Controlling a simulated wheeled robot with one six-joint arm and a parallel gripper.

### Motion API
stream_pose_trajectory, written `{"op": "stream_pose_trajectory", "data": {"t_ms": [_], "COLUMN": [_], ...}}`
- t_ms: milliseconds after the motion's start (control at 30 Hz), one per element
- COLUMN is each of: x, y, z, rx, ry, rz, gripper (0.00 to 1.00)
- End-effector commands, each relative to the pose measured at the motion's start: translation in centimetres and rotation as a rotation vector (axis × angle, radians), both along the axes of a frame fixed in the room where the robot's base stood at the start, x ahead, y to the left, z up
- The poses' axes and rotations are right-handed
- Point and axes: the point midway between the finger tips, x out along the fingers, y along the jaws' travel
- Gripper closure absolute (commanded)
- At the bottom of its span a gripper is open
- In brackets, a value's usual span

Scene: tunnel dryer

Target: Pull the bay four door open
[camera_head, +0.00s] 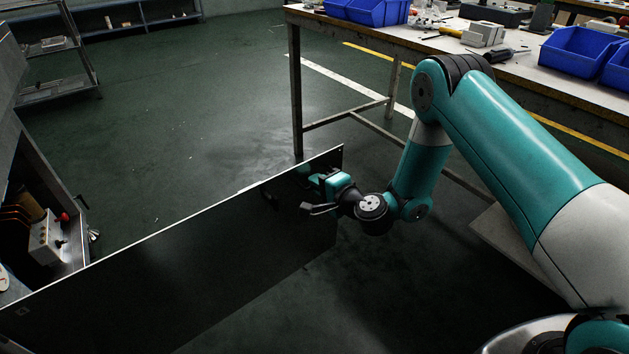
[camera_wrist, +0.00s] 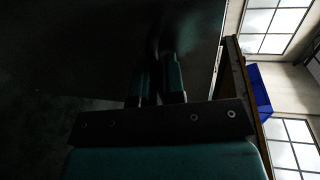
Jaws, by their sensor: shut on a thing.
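The bay four door (camera_head: 200,245) is a large dark flat panel, standing swung out from the cabinet at the left in the head view. Its far free edge is near the middle of the picture, beside the workbench leg. My gripper (camera_head: 308,188) is at the door's face near that free edge. In the wrist view, the gripper's fingers (camera_wrist: 158,82) are close together around a dark, curved handle (camera_wrist: 154,42) on the door (camera_wrist: 90,40). The handle is dim, and its grip is partly hidden by the fingers.
The open cabinet (camera_head: 18,150) at left holds a grey box (camera_head: 45,240) with a red knob. A workbench (camera_head: 420,45) with blue bins (camera_head: 575,52) stands behind my arm; its leg (camera_head: 296,90) is close to the door's free edge. Floor (camera_head: 170,120) beyond the door is clear.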

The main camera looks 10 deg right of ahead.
Motion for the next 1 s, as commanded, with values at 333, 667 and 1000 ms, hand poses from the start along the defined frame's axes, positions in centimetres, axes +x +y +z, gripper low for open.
{"op": "stream_pose_trajectory", "data": {"t_ms": [333, 667, 1000], "x": [-0.19, -0.14, -0.7], "y": [0.8, 1.05, 0.79], "z": [-0.17, -0.08, -0.13], "rx": [-0.003, -0.002, -0.004], "ry": [0.001, -0.001, 0.001], "rz": [0.005, 0.007, 0.008], "gripper": [1.0, 0.67, 0.67]}}
